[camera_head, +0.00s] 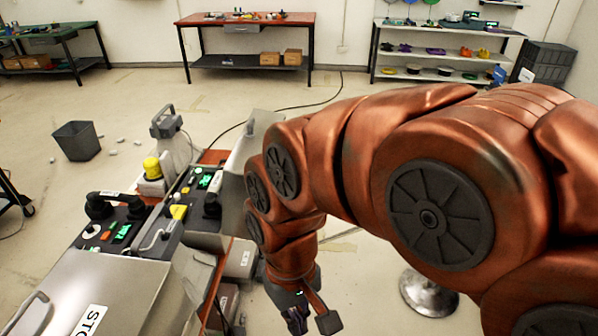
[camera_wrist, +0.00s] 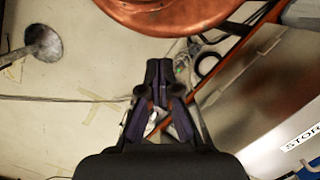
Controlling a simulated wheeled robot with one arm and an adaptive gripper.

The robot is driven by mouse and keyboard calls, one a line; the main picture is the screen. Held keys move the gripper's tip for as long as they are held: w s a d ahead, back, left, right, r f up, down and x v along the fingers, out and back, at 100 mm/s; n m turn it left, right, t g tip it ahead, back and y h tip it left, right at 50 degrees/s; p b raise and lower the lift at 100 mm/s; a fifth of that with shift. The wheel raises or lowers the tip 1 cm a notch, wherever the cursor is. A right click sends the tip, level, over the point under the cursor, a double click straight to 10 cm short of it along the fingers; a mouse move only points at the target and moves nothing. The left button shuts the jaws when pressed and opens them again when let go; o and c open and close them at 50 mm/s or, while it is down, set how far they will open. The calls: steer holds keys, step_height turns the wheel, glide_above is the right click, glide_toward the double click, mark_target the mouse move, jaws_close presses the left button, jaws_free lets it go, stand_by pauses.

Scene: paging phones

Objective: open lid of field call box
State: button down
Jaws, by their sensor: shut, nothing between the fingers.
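Two grey metal boxes with black control panels stand at the left in the head view; I cannot tell for certain which is the field call box. The near box has a broad grey metal cover (camera_head: 88,290) with a white label reading "STO…" and a handle; the cover also shows at the right of the wrist view (camera_wrist: 285,110). The other box's panel (camera_head: 196,190) has a green display, and a grey plate (camera_head: 250,140) stands upright behind it. My gripper (camera_head: 298,322) is low, right of the boxes and apart from them. In the wrist view its fingertips (camera_wrist: 158,68) are together and empty.
A black handset (camera_head: 112,203) rests on the near panel. A yellow lamp (camera_head: 152,168) and grey device (camera_head: 172,135) stand behind. A round metal base (camera_head: 428,293) is on the floor at right. A bin (camera_head: 77,141) stands left. Floor behind the boxes is mostly clear.

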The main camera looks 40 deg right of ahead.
steer(key=w+a+m+y+b, duration=0.2)
steer(key=w+m+y, duration=0.25)
steer(key=w, duration=0.25)
steer(key=w+a+m+y+b, duration=0.25)
steer(key=w+m+y, duration=0.2)
steer(key=w, duration=0.25)
steer(key=w+d+m+t+y+b, duration=0.35)
steer(key=w+d+m+y, duration=0.2)
steer(key=w+d, duration=0.35)
steer(key=w+d+f+m+t+b, duration=0.15)
steer(key=d+m+t, duration=0.45)
steer(key=d, duration=0.6)
steer(key=w+d+f+m+t+b, duration=0.1)
steer(key=d+f+m+t, duration=0.35)
steer(key=d, duration=0.85)
steer(key=w+a+r+t+p, duration=0.1)
steer(key=w+a+r+p, duration=0.2)
steer(key=w+a, duration=0.6)
steer(key=shift+w+a+r+m, duration=0.15)
steer(key=shift+a+r+m, duration=0.15)
steer(key=shift+a+r, duration=0.45)
steer(key=shift+a+f, duration=0.1)
